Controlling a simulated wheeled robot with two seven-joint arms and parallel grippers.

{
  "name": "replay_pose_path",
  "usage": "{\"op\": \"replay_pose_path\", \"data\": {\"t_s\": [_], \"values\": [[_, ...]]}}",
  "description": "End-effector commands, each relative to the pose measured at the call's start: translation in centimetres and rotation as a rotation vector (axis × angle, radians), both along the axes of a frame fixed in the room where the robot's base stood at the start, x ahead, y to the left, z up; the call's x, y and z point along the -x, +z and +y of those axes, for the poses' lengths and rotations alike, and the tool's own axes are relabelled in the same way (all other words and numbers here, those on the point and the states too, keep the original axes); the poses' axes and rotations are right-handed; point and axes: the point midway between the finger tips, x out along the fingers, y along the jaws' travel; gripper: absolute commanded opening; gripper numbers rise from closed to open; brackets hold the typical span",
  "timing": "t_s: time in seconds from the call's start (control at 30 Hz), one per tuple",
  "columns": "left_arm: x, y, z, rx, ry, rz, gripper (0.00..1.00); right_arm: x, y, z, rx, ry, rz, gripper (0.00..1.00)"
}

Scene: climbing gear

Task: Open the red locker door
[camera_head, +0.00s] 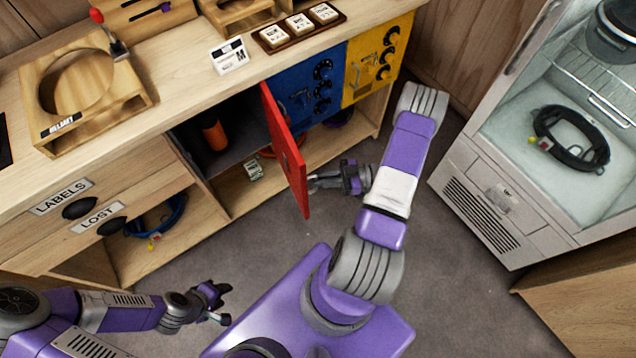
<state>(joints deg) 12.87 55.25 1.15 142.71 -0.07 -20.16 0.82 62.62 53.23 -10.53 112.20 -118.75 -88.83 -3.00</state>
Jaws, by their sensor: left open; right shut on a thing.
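The red locker door (286,148) stands swung out from the counter, seen nearly edge-on. Its locker interior (232,135) is exposed and dark, with an orange cylinder (214,135) inside. My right gripper (318,182) is at the outer face of the door near its free edge, shut on a part of it that looks like the handle; the fingers mostly hide that part. My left gripper (222,305) is open and empty above the floor at the lower left, away from the door.
Blue (308,88) and yellow (377,58) locker doors are closed to the right of the red one. A glass-fronted cabinet (490,205) stands at the right. A wooden helmet stand (85,85) is on the counter. Grey floor (205,255) is clear before the counter.

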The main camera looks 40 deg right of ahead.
Motion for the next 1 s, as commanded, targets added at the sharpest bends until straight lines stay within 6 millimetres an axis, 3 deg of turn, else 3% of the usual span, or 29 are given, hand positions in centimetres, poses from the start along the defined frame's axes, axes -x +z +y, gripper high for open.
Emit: {"op": "replay_pose_path", "data": {"t_s": [0.03,0.5,0.53,0.67,1.0], "values": [[0.00,0.00,0.01,0.000,0.000,0.000,0.43,-1.08,0.40,-0.52,0.003,-0.015,-0.018,0.00],[0.00,0.00,0.01,0.000,0.000,0.000,0.43,-1.17,0.51,-0.75,0.004,-0.011,-0.020,0.00],[0.00,0.00,0.01,0.000,0.000,0.000,0.43,-1.16,0.51,-0.76,0.004,-0.011,-0.021,0.15],[0.00,0.00,0.01,0.000,0.000,0.000,0.43,-1.12,0.47,-0.75,0.003,-0.012,-0.019,0.34],[0.00,-0.01,0.01,0.000,0.000,0.000,0.43,-0.84,0.25,-0.72,0.003,-0.015,-0.013,0.37]]}}
